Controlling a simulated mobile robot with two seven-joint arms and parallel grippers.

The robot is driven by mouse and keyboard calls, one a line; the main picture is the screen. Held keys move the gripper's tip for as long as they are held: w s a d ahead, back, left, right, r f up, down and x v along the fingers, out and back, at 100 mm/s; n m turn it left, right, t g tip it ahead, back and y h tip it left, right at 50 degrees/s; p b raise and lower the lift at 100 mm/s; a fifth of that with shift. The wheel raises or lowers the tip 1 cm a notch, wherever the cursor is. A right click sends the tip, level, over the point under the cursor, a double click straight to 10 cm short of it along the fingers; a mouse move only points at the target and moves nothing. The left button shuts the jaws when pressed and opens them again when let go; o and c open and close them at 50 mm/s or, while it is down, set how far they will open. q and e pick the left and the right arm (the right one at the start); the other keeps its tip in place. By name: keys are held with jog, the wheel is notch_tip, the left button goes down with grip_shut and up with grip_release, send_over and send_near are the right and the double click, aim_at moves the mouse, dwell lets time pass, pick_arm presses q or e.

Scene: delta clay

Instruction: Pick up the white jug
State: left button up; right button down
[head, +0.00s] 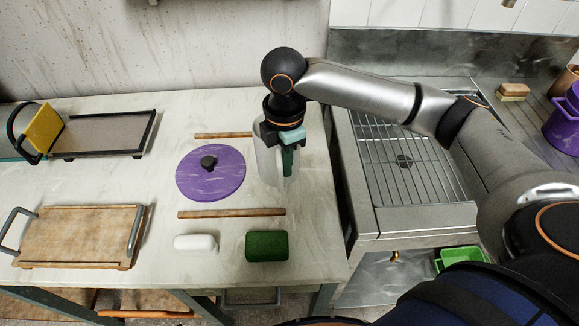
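The white jug (268,165) stands upright on the pale worktop, near its right edge in the head view. My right gripper (289,158) points down at the jug's right side, from above. Its dark body covers part of the jug's top, and a green-teal part shows beside the jug wall. I cannot tell whether the fingers are closed on the jug or only beside it. My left gripper is not in view.
A purple round lid (210,178) lies left of the jug. Two wooden strips, a white roll-shaped piece (195,243) and a green block (267,246) lie nearby. A wooden tray (80,237) and a dark-framed tray (105,136) are at left. A metal sink grid (410,175) is at right.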

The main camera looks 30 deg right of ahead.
jog(key=s+a+r+p, duration=0.1)
jog(key=s+a+r, duration=0.4)
jog(key=a+r, duration=0.55)
jog(key=d+f+m+p, duration=0.2)
jog(key=d+m+p, duration=0.2)
jog(key=d+m, duration=0.6)
jog(key=shift+w+d+m, duration=0.25)
jog(key=shift+w+m, duration=0.1)
jog(key=shift+m, duration=3.55)
jog(key=shift+f, duration=0.1)
